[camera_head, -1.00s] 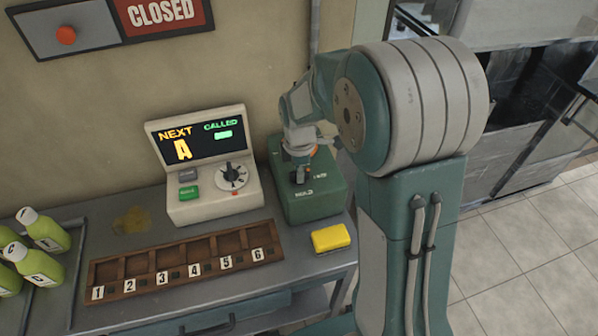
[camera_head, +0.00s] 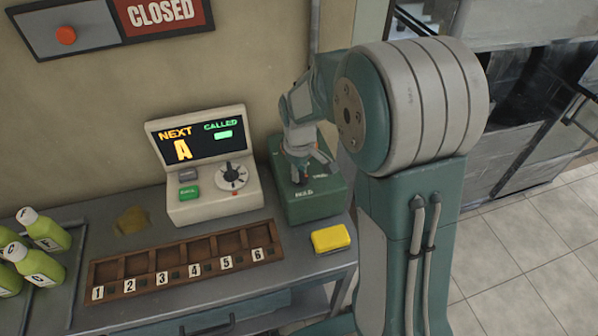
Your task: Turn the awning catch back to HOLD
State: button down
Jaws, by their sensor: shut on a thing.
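The awning catch is a green box (camera_head: 318,207) at the back right of the bench, with the word HOLD on its front part and another, smaller label to the right of it. My gripper (camera_head: 301,180) is over the top of the box, pointing down, shut on the catch's handle. My gripper and wrist hide most of the handle, so its exact angle cannot be told.
A display console (camera_head: 212,185) with a dial stands just left of the box. A numbered wooden tray (camera_head: 185,262) and a yellow sponge (camera_head: 331,238) lie in front. Green bottles (camera_head: 42,232) stand at the far left. A CLOSED sign (camera_head: 160,12) hangs above.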

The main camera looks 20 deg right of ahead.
jog(key=m, duration=0.6)
jog(key=shift+w+m, duration=0.1)
jog(key=shift+m, duration=0.3)
dwell(0.3)
jog(key=c, duration=0.7)
grip_release()
jog(key=shift+o, duration=0.2)
notch_tip(320, 180, up, 12)
